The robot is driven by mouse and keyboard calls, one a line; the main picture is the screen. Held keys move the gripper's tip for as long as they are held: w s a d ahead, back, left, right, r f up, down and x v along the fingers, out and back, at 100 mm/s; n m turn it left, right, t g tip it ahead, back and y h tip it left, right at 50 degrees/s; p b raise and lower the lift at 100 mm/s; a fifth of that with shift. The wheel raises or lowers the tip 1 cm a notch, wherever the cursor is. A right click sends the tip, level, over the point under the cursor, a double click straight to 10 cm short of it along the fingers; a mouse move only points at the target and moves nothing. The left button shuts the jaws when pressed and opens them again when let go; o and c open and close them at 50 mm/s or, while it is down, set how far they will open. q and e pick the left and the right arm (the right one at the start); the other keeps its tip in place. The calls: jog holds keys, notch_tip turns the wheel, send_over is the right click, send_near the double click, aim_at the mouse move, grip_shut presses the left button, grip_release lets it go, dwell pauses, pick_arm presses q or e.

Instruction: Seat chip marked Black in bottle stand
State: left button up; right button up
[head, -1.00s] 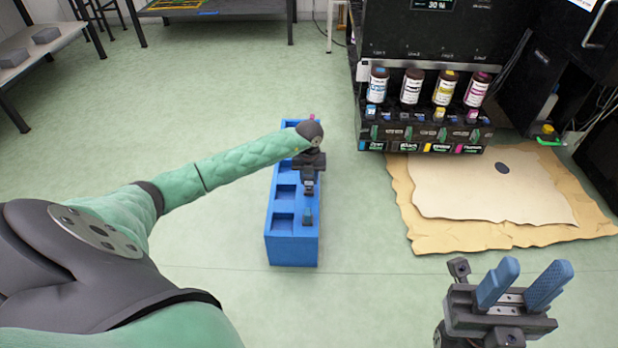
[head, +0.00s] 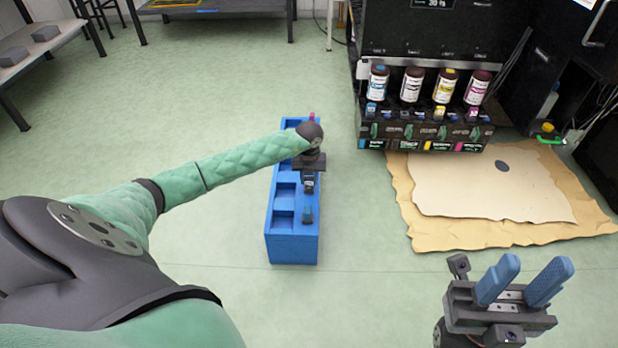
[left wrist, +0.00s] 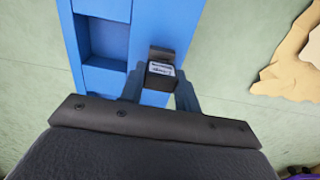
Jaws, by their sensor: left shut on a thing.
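The blue bottle stand (head: 292,250) stands on the floor at the middle, with square pockets along its left side. It also shows in the left wrist view (left wrist: 102,9). My left gripper (head: 309,188) is over the stand's right side. In the left wrist view its fingers (left wrist: 160,86) are shut on a dark chip with a small white label (left wrist: 161,69). The label is too small to read. I cannot tell whether the chip is fully down in the stand. My right gripper (head: 522,283) is open and empty at the lower right.
A blue-topped chip (head: 307,214) sits in the stand's near end, and a magenta one (head: 312,115) at the far end. Several ink bottles (head: 411,86) stand on the black printer (head: 425,30). Cardboard sheets (head: 455,238) lie on the floor at right. Floor left of the stand is clear.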

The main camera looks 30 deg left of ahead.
pick_arm(q)
jog(key=shift+f, duration=0.2)
jog(key=shift+f, duration=0.15)
dwell(0.6)
jog(key=o, duration=1)
jog(key=shift+o, duration=0.2)
jog(key=shift+p, duration=0.3)
jog(key=shift+r+p, duration=2.7)
jog(key=shift+r, duration=0.85)
